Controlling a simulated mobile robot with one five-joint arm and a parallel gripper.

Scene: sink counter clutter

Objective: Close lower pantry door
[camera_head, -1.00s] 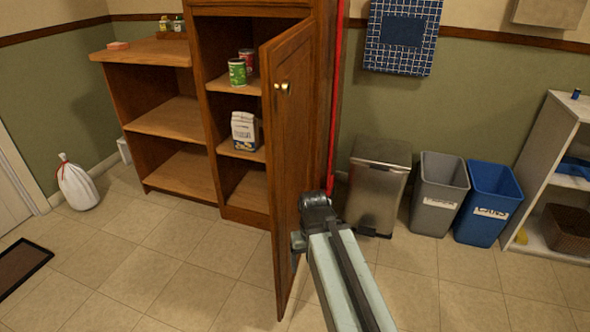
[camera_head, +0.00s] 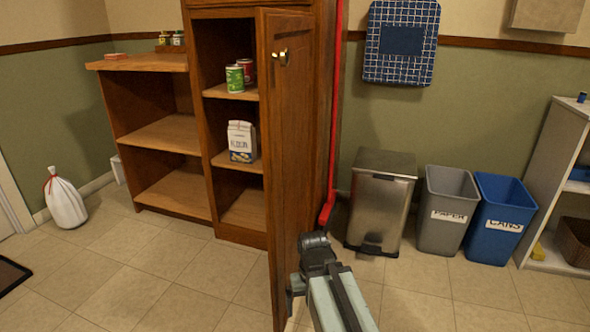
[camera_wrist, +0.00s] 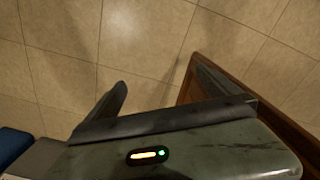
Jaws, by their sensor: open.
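The lower pantry door (camera_head: 290,150) is brown wood with a brass knob (camera_head: 282,56). It stands open, swung out toward me and hinged on the cabinet's right side. My gripper (camera_head: 297,288) is low at the door's right, outer side, near its lower part. The door's wooden edge (camera_wrist: 292,138) runs just beside the right finger there. I cannot tell whether they touch.
The pantry shelves hold a flour bag (camera_head: 242,141), a green can (camera_head: 235,78) and a red can (camera_head: 245,70). A steel bin (camera_head: 380,205), grey bin (camera_head: 446,215) and blue bin (camera_head: 495,220) stand to the right.

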